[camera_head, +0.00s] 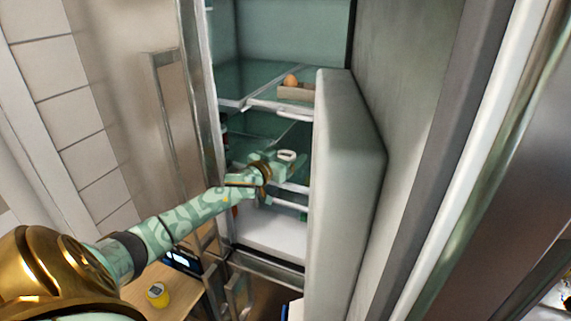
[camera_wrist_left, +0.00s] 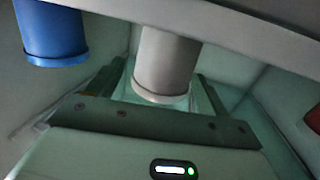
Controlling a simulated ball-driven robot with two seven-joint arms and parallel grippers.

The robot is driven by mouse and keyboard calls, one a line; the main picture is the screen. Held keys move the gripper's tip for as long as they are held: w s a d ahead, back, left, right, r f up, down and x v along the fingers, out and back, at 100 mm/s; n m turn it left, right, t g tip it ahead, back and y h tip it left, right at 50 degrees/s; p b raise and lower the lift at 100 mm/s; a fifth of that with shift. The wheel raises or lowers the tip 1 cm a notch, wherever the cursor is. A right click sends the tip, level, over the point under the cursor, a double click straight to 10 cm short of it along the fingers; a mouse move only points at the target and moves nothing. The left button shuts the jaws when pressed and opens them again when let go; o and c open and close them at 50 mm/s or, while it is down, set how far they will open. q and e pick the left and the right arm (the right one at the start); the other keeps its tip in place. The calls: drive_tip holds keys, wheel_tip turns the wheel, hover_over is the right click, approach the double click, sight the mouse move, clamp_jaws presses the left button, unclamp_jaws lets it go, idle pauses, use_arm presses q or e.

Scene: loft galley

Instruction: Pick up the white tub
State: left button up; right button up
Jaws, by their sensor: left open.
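The white tub (camera_wrist_left: 168,60) is inside the open fridge. In the wrist view it is pale grey, with its rimmed end toward my palm. In the head view its pale round top (camera_head: 287,155) shows at the end of my left arm, on a lower shelf level. My left gripper (camera_wrist_left: 163,92) is open, with one finger on each side of the tub. I cannot tell whether either finger touches it. In the head view the gripper (camera_head: 277,167) reaches into the fridge and covers the lower part of the tub. My right gripper is not in view.
A blue tub (camera_wrist_left: 52,32) stands close by at the wrist view's left. A red thing (camera_wrist_left: 314,118) shows at its right edge. An egg carton (camera_head: 296,92) holds an egg on the glass shelf above. The open fridge door (camera_head: 345,190) is close on the right.

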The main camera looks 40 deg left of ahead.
use_arm(q)
drive_tip(key=c, duration=1.1)
drive_tip(key=shift+c, duration=0.2)
